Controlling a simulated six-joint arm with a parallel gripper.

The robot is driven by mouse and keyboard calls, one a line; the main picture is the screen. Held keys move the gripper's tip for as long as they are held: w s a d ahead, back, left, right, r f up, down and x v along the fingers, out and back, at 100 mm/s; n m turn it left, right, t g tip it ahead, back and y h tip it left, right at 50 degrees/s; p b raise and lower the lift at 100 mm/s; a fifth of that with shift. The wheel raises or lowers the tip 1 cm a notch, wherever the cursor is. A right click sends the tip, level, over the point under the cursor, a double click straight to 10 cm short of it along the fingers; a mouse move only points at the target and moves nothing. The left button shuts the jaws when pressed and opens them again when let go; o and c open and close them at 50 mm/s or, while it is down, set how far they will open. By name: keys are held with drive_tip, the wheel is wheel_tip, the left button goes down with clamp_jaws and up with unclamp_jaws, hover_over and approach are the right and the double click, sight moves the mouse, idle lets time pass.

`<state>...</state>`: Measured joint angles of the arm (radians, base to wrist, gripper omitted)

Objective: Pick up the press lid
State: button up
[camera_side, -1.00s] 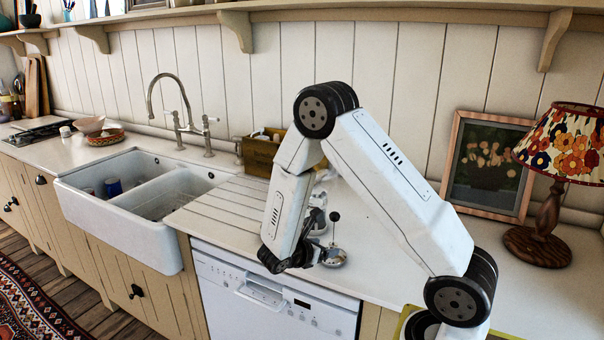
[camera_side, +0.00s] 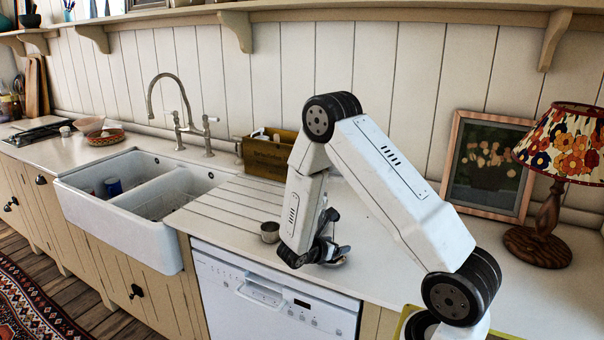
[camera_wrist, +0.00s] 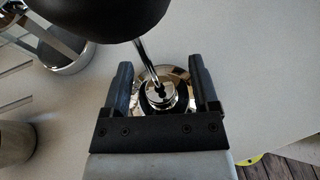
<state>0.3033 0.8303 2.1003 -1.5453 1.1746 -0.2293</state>
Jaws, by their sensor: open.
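The press lid (camera_wrist: 174,76) is a shiny round metal disc with a thin rod rising to a black knob (camera_wrist: 88,12). In the wrist view it lies between the two dark fingers of my gripper (camera_wrist: 160,66), which are spread open on either side. I cannot tell whether either finger touches it. In the side view my gripper (camera_side: 331,248) is low at the counter, and only a shiny bit of the lid (camera_side: 336,263) shows below the fingers. The fingers and my arm hide most of it.
A metal-framed press body (camera_wrist: 68,52) stands left of the lid in the wrist view. A small metal cup (camera_side: 270,232) is left of my arm on the white counter (camera_side: 400,285). A wooden box (camera_side: 266,158) is behind, a lamp (camera_side: 546,205) to the right. The counter's front edge is close.

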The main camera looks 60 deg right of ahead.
drive_tip(key=shift+s+d+f, duration=0.1)
drive_tip(key=shift+d+f, duration=0.05)
drive_tip(key=shift+d, duration=0.25)
clamp_jaws()
